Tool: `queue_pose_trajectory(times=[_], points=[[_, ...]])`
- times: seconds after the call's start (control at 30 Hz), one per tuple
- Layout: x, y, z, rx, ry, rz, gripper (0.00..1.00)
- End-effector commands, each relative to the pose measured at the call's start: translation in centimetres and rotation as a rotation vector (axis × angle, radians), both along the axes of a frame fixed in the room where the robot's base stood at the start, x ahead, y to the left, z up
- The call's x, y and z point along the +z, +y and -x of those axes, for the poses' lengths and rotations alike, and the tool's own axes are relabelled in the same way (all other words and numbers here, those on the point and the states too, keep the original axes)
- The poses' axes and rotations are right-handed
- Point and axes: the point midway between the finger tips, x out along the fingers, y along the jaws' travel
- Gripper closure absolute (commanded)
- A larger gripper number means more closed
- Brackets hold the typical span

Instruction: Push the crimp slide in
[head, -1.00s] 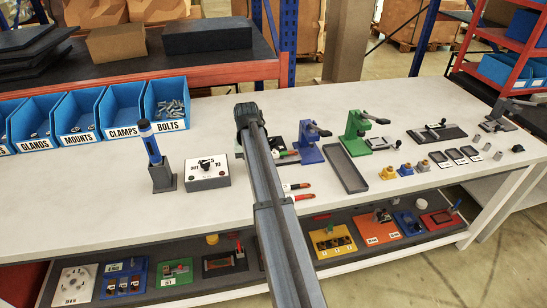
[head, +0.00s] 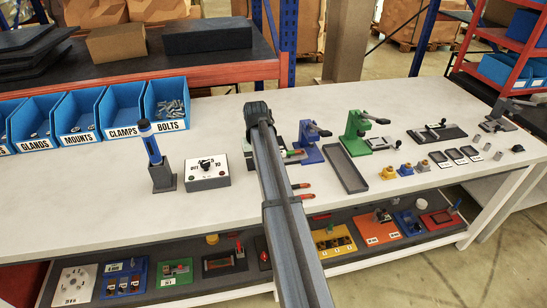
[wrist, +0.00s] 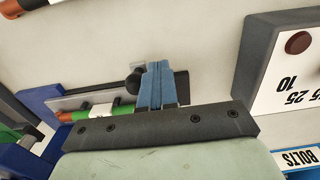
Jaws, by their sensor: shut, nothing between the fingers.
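In the wrist view the crimp slide shows as a dark base with a grey plate (wrist: 85,101) and a black knob (wrist: 133,77). An orange and green cable piece (wrist: 98,112) with a pale band lies along the plate. My gripper (wrist: 159,66) is shut and empty, its blue fingertips close to the right of the knob. I cannot tell whether they touch it. In the head view my arm covers the gripper and most of the crimp fixture; a part with a green and red piece (head: 292,153) shows to the arm's right.
A grey box with a dial (head: 207,173) stands left of the arm. Blue (head: 310,141) and green (head: 357,130) presses stand to its right, with a dark tray (head: 346,168) beside them. Orange-tipped cable pieces (head: 302,196) lie in front. The bench's front left is clear.

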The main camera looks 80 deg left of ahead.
Motion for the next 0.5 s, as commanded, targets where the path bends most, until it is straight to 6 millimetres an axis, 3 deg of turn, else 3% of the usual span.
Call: queue_pose_trajectory(times=[0.5], points=[[0.0,0.0,-1.5,0.0,-0.001,0.0,1.0]])
